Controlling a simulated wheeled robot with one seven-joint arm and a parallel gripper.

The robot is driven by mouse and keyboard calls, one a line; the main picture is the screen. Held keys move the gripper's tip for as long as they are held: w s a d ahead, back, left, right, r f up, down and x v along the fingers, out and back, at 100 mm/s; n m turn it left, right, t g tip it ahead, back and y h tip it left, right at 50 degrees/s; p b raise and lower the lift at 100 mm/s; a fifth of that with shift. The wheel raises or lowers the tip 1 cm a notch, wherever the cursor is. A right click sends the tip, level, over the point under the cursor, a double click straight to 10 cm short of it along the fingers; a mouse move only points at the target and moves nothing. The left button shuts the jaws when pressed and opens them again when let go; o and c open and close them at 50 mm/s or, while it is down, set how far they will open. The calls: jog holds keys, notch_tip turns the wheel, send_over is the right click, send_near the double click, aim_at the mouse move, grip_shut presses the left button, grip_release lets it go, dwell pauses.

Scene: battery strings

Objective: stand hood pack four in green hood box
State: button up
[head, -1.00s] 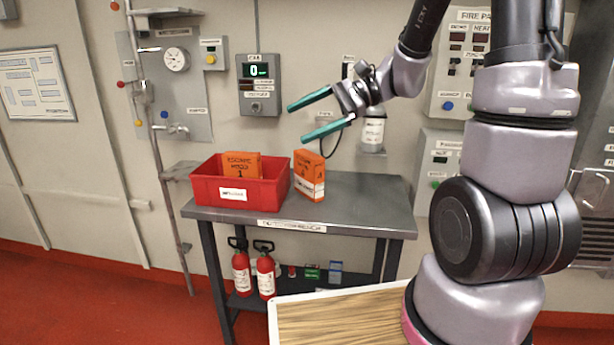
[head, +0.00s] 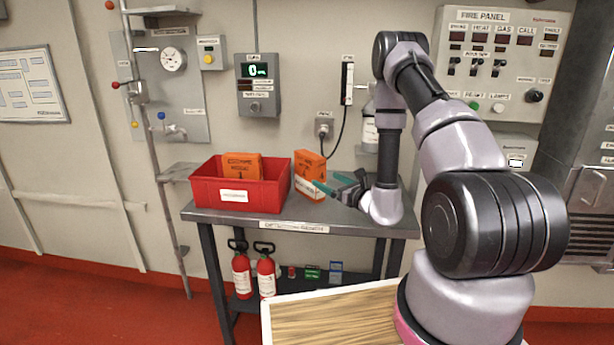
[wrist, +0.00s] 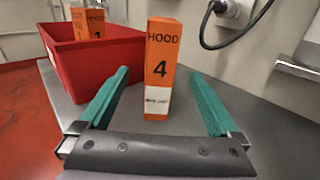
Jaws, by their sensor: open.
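The orange pack marked HOOD 4 (wrist: 160,65) stands upright on the grey table. It also shows in the head view (head: 309,174), just right of the red box. My gripper (head: 322,184) is open and low over the table at the pack's right side. In the wrist view its two green fingers (wrist: 157,74) point toward the pack, with the pack centred in the gap. I cannot tell whether the fingertips reach past its near face. A red open box (head: 238,207) with a white label holds an orange pack marked 1 (head: 242,166). I see no green hood box on the tabletop.
The table (head: 345,216) is clear in front of the pack. A socket with a black cable (head: 343,135) is on the wall behind. Two fire extinguishers (head: 241,273) and small green (head: 312,274) and blue items stand on the lower shelf.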

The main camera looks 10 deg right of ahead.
aim_at(310, 171)
jog(key=x, duration=1)
jog(key=shift+w+f, duration=0.15)
jog(key=shift+w, duration=0.05)
jog(key=shift+c, duration=0.3)
grip_shut()
